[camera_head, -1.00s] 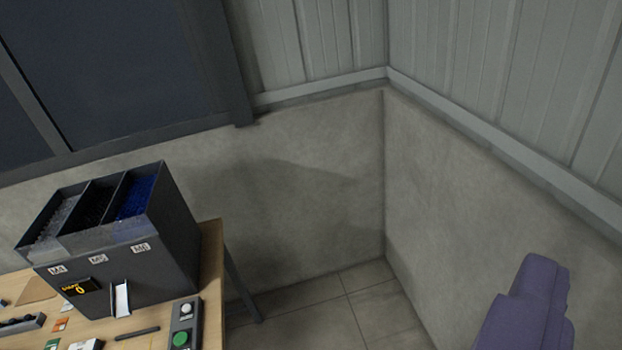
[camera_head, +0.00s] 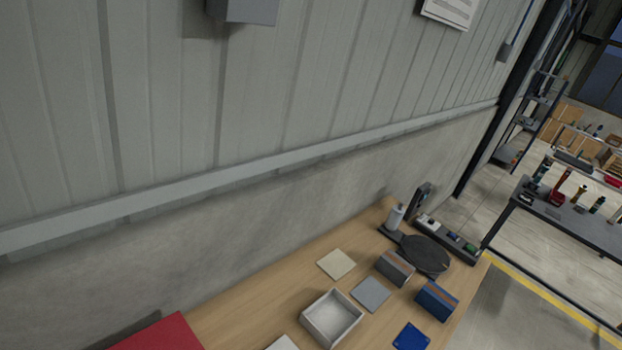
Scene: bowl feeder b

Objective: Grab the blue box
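A small blue box (camera_head: 437,299) with an orange stripe stands near the right end of a wooden table (camera_head: 265,306), in the lower right of the camera view. A flat blue square (camera_head: 411,337) lies just in front of it, partly cut off by the bottom edge. A grey box (camera_head: 394,268) with a brownish stripe stands to the left of and behind the blue box. My gripper is not in view, so its position relative to the box does not show.
A white open tray (camera_head: 331,318), grey square (camera_head: 370,294) and beige square (camera_head: 337,264) lie left of the boxes. A dark round plate (camera_head: 425,255) and pale bottle (camera_head: 394,217) stand behind. A red surface (camera_head: 160,335) is lower left. A wall backs the table.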

